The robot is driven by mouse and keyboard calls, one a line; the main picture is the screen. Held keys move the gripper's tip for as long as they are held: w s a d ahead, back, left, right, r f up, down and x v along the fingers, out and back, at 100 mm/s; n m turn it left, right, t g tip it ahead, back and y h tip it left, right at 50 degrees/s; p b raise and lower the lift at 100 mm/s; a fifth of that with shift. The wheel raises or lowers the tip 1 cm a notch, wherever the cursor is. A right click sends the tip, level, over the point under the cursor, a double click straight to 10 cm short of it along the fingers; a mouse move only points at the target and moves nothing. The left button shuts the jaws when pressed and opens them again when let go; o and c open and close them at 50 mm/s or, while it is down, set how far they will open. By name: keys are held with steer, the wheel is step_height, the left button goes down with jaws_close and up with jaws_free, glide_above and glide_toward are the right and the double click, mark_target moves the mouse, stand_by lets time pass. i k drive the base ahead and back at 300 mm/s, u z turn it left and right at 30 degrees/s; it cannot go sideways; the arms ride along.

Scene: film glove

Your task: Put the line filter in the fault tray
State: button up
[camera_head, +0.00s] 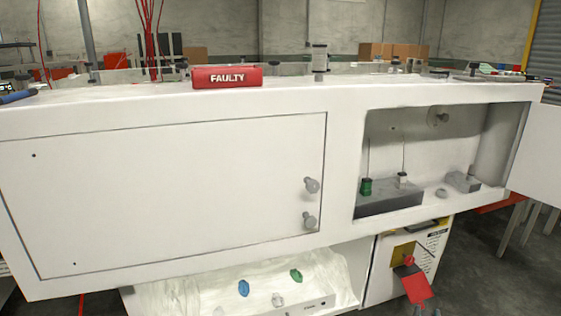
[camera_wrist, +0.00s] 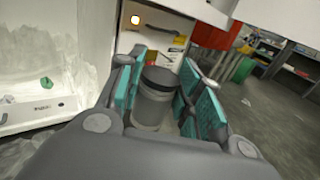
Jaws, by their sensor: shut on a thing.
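My gripper (camera_wrist: 160,72) is in the wrist view, with teal pads on its fingers. It is shut on a grey cylinder with a dark cap (camera_wrist: 152,104), which looks like the line filter. The cylinder sits between the pads; its lower end is partly hidden by the gripper body. The fault tray (camera_head: 227,77) is a red box marked FAULTY on top of the white cabinet in the head view; its inside is hidden. I cannot make out my gripper in the head view.
The white cabinet (camera_head: 170,190) has a closed left door and an open right compartment (camera_head: 440,150) holding a grey block and small parts. A capped cylinder (camera_head: 320,62) stands on top, right of the tray. A white bin (camera_head: 335,285) with blue and green pieces is below.

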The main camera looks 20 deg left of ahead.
mark_target(227, 83)
steer(key=k, duration=0.25)
steer(key=z, duration=1.75)
steer(key=i, duration=1.6)
steer(key=u, duration=3.65)
